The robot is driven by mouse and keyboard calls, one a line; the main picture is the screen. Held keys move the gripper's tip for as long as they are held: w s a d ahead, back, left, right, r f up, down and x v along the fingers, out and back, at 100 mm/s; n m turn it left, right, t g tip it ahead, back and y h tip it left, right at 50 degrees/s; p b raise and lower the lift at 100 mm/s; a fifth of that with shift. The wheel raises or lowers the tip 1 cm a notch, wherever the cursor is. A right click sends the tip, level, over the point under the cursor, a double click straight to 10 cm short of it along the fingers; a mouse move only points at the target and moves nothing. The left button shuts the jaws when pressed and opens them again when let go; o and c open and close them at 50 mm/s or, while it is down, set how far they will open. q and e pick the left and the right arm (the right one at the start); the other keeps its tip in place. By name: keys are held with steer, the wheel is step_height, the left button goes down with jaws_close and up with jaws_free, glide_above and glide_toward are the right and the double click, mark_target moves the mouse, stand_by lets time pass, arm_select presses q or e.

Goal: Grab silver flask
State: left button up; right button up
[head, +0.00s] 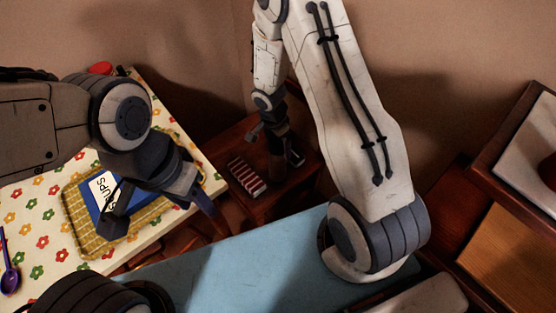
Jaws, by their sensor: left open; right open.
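I cannot make out a clearly silver flask in the head view. My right gripper (276,146) points down over a small dark red-brown wooden cabinet top at the back centre, with its fingers spread. A dark brownish upright shape (277,143) shows between the fingers. It is too small and shaded to tell whether it is the flask or whether the fingers touch it. My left gripper (160,208) is open over the flowered table at the left, above a blue book or packet (103,190) that it partly hides.
A flowered tablecloth (45,235) holds a woven mat (88,245), a purple spoon (10,275) and a red item (100,68). A red-and-white striped item (247,177) lies on the cabinet beside my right gripper. Wooden furniture (505,250) stands at the right. A wall is behind.

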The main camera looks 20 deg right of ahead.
step_height(320, 180, down, 2)
steer(key=shift+d+f, duration=0.15)
jaws_close()
steer(key=shift+w, duration=0.1)
